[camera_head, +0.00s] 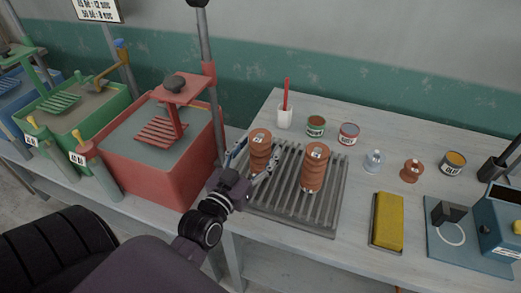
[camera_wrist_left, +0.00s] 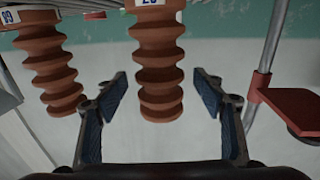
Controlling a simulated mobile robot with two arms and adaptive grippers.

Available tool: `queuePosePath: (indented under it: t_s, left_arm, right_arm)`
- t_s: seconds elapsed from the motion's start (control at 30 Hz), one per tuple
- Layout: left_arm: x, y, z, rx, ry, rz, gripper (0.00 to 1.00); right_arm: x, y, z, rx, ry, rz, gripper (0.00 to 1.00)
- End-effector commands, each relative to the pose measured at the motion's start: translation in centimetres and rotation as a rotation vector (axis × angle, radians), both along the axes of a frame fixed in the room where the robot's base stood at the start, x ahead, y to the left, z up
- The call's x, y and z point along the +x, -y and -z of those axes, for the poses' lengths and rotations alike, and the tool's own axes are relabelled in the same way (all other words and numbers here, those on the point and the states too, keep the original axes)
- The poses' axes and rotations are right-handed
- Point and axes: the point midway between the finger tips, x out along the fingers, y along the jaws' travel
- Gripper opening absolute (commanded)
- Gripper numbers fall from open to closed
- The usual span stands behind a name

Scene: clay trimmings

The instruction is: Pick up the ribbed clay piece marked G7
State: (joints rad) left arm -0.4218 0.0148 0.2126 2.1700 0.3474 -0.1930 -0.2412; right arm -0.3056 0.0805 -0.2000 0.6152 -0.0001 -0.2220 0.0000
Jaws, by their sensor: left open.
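Two brown ribbed clay pieces stand upright on a slatted grey rack (camera_head: 293,205). The left piece (camera_head: 261,158) and the right piece (camera_head: 312,175) each carry a small white label on top, too small to read in the head view. My left gripper (camera_head: 258,155) is open, its fingers on either side of the left piece. The left wrist view looks upside down; there the left piece (camera_wrist_left: 158,62) sits between the open fingers (camera_wrist_left: 160,90), with gaps on both sides. The other piece (camera_wrist_left: 48,65) is outside them. The labels there are inverted or cut off, so I cannot confirm which is G7.
A red vat (camera_head: 160,165) with a press stands close left of the gripper. Jars (camera_head: 349,134) and a white cup (camera_head: 285,117) stand behind.

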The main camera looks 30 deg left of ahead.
Motion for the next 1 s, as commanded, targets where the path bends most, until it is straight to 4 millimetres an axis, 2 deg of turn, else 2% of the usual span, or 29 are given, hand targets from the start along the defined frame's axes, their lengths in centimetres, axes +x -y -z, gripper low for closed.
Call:
queuePosePath:
  t_s: [0.17,0.4,0.9,1.0]
  left_arm:
    - [1.31,-0.15,-0.05,0.001,0.0,0.0,0.63]
    - [1.37,-0.16,0.04,0.001,0.0,0.0,0.62]
    - [1.34,-0.18,0.03,0.001,0.0,0.0,0.07]
    - [1.37,-0.19,-0.27,0.002,0.006,0.0,0.0]
  right_arm:
    - [1.51,-0.01,-0.56,0.001,0.023,-0.001,0.4]
    - [1.44,-0.01,-0.48,0.001,0.021,-0.001,0.4]
    - [0.66,0.02,-0.43,0.0,0.01,0.0,0.4]
    - [0.66,0.01,-0.45,0.0,0.01,0.0,0.4]
